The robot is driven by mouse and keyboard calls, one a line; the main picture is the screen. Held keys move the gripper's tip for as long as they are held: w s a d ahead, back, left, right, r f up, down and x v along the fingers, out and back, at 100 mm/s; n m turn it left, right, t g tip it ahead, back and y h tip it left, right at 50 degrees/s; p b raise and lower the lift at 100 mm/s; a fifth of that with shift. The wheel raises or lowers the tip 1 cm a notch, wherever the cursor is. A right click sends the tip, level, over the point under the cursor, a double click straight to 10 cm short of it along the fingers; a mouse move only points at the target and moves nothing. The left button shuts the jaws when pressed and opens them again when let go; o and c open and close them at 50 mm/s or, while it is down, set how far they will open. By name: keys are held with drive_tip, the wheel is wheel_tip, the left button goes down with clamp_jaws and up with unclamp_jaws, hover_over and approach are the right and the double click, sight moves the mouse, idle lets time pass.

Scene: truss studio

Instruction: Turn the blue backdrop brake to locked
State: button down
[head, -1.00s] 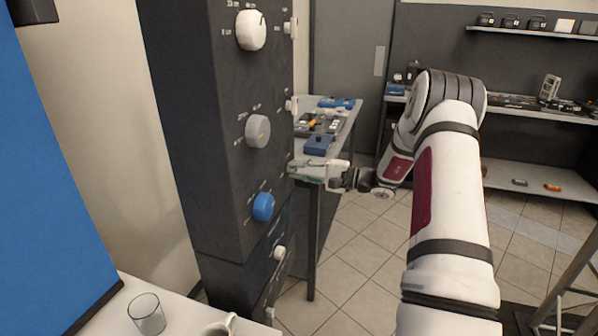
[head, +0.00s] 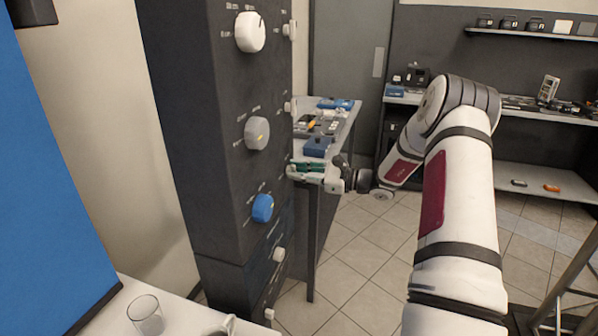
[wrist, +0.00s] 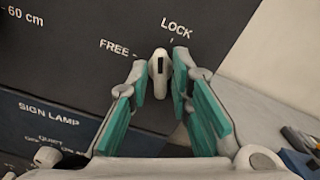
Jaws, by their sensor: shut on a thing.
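In the wrist view a pale, narrow knob (wrist: 156,84) with a black mark stands on the dark panel, below the printed words FREE and LOCK. Its mark points roughly upward, between the two words. My gripper (head: 291,169) is at the right-hand face of the dark column in the head view, with teal finger pads. In the wrist view its fingers (wrist: 162,76) are on both sides of the knob and shut on it. In the head view this knob is hidden by my gripper. No wording naming a blue backdrop shows by it.
The dark column (head: 190,120) carries white, grey and blue knobs on its front face and several small knobs on its side. A blue backdrop (head: 50,180) stands at left. A glass (head: 146,315) is on the white table below. A bench (head: 348,125) stands behind my gripper.

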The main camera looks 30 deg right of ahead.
drive_tip(key=shift+d+m, duration=0.1)
drive_tip(key=shift+m, duration=2.1)
drive_tip(key=c, duration=1.7)
unclamp_jaws()
drive_tip(key=v, duration=1.2)
